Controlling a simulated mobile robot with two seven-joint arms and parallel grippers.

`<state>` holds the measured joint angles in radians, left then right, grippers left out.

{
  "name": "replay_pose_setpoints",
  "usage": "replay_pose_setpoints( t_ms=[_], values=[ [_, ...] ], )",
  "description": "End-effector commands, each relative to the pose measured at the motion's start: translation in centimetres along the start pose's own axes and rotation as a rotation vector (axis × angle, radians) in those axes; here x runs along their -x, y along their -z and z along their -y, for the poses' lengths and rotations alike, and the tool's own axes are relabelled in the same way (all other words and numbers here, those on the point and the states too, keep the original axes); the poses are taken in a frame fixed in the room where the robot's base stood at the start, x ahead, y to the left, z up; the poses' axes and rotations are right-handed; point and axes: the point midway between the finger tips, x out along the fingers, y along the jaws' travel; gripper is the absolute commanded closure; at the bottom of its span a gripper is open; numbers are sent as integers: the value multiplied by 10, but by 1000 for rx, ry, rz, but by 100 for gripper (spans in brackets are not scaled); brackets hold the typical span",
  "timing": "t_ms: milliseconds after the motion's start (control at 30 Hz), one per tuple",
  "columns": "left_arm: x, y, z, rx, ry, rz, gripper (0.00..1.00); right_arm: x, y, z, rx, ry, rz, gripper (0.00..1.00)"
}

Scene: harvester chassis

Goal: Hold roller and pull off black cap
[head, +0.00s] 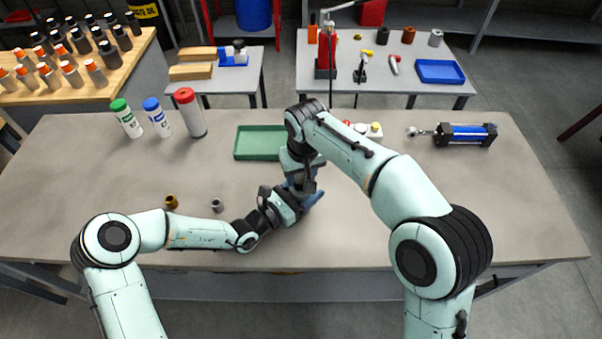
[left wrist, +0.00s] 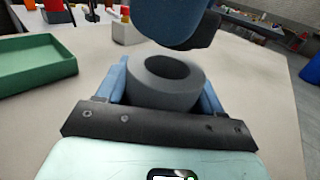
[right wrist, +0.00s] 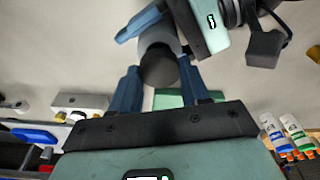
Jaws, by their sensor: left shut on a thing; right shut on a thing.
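My left gripper (head: 313,196) is shut on the roller (left wrist: 140,85), a grey hollow cylinder with a round hole in its visible end. My right gripper (head: 305,184) comes down from above, and the two grippers meet over the middle of the bench. One blue right finger hangs above the roller in the left wrist view. In the right wrist view, the dark round face of the black cap (right wrist: 158,70) lies between my right fingers, with the lighter roller behind it. Whether cap and roller still touch is unclear. Both are mostly hidden in the head view.
A green tray (head: 258,142) lies just behind the grippers. Several capped bottles (head: 189,112) stand at the back left. Two small bushings (head: 171,202) lie left of my left gripper. A blue and black cylinder unit (head: 466,134) lies at the right.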

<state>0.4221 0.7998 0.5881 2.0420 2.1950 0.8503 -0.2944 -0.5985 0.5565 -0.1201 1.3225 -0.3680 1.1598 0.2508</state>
Motion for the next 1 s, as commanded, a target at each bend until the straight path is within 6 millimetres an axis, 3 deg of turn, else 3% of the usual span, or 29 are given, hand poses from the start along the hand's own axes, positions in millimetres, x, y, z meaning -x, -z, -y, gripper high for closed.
replay_pose_setpoints(
  t_ms=[167,433,700,733,800,1000],
  values=[
    [0,0,0,0,-1,-1,88,6,1,0,0,0,-1,91],
    [0,0,0,0,-1,-1,88,37,6,0,0,0,-1,91],
    [0,0,0,0,0,-1,88,40,6,0,0,0,1,91],
    [0,0,0,0,0,-1,24,39,6,0,0,0,1,91],
    [0,0,0,0,0,-1,4,39,6,0,0,0,1,91],
    [0,0,0,0,0,0,4,39,6,0,0,0,1,91]
  ],
)
